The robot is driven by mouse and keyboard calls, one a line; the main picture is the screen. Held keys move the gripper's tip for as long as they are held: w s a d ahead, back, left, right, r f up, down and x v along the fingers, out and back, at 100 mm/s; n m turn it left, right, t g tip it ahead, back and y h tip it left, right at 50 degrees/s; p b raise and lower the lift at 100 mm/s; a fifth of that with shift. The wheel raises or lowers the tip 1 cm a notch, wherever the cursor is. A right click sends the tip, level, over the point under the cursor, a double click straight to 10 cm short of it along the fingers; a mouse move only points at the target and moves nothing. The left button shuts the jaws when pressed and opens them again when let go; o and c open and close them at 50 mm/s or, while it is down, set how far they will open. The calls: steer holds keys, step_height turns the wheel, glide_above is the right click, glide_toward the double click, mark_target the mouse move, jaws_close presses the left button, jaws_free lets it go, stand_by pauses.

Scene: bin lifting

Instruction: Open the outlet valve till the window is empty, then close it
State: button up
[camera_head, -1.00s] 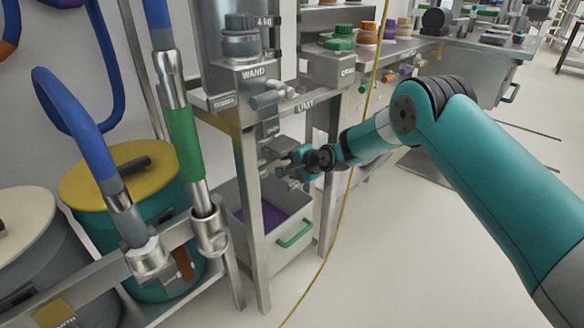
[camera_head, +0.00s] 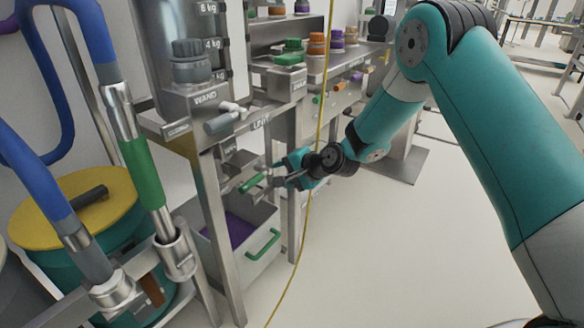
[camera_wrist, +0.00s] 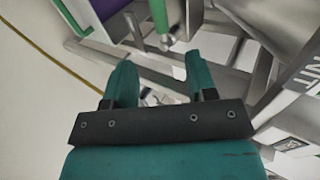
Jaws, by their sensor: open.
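The outlet valve's green handle (camera_head: 252,183) sticks out below the metal hopper frame. In the wrist view the green handle (camera_wrist: 159,17) lies just beyond my fingertips. My gripper (camera_head: 274,182) is beside the handle's right end; in the wrist view my gripper (camera_wrist: 160,68) has its two teal fingers spread, with nothing held between them. The grey column marked in kg (camera_head: 208,42) stands above, cut by the top edge; I cannot tell how full its window is. A grey bin (camera_head: 268,262) with a green front handle and purple contents stands below the valve.
A yellow cable (camera_head: 311,190) hangs close to my gripper. At the left stand a yellow-lidded drum (camera_head: 60,212) and blue hoses with a green-sleeved pipe (camera_head: 143,172). A shelf of coloured caps (camera_head: 316,42) is behind.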

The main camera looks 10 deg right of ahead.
steer(key=v, duration=0.2)
steer(key=shift+s+d+r, duration=0.15)
steer(key=shift+s+d, duration=0.05)
steer(key=s+a+r+n+g, duration=0.25)
steer(key=s+r+n, duration=0.45)
steer(key=s, duration=0.4)
steer(key=s+a+r+n+g, duration=0.1)
steer(key=s+r+n+g, duration=0.35)
steer(key=s+r, duration=0.55)
steer(key=s+d+r+n+g+h+p, duration=0.1)
steer(key=s+d+n, duration=0.15)
steer(key=s, duration=0.55)
steer(key=s+d+r+n+g+h+p, duration=0.1)
steer(key=s+n+h, duration=0.15)
steer(key=s, duration=0.65)
step_height(320, 180, up, 22)
steer(key=p, duration=2.2)
steer(key=shift+w+r+y, duration=0.2)
steer(key=shift+w+y, duration=0.15)
